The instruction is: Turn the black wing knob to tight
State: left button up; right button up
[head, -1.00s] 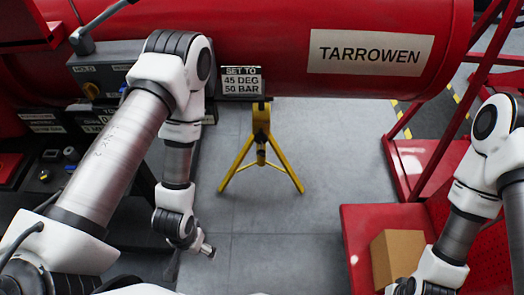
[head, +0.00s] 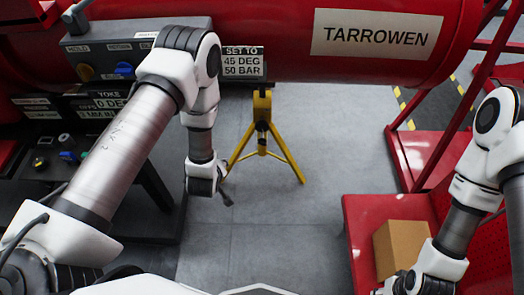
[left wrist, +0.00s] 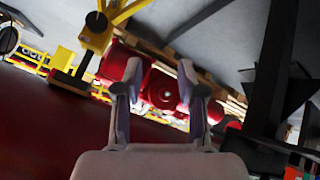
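Small knobs sit on the low dark panel at the left of the head view. My left gripper (head: 226,198) hangs over the grey floor in front of the yellow stand, well right of the panels and touching nothing. In the left wrist view, its two fingers (left wrist: 160,85) are spread with nothing between them.
A yellow stand (head: 262,125) is under the tank. A cardboard box (head: 403,250) sits on a red platform (head: 358,222). The middle floor is clear.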

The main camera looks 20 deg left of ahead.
pick_arm(q)
jog(key=w+d+f+n+t+y+b, duration=0.1)
jog(key=w+f+n+t+b, duration=0.25)
jog(key=w+f+b, duration=0.45)
jog(key=w+d+f+n+t+y+b, duration=0.1)
jog(key=w+f+n+t+y+b, duration=0.25)
jog(key=w+b, duration=0.85)
jog(key=t+h+b, duration=0.2)
jog(key=b, duration=1.2)
send_near(262, 136)
jog(key=w+b, duration=0.2)
jog(key=w, duration=0.1)
jog(key=w+a+f+b, duration=0.1)
jog(key=b, duration=0.1)
jog(key=shift+w+a+f, duration=0.1)
jog(key=shift+w+f, duration=0.05)
grip_shut()
pick_arm(e)
notch_tip(262, 136, down, 41)
jog(key=shift+w, duration=0.2)
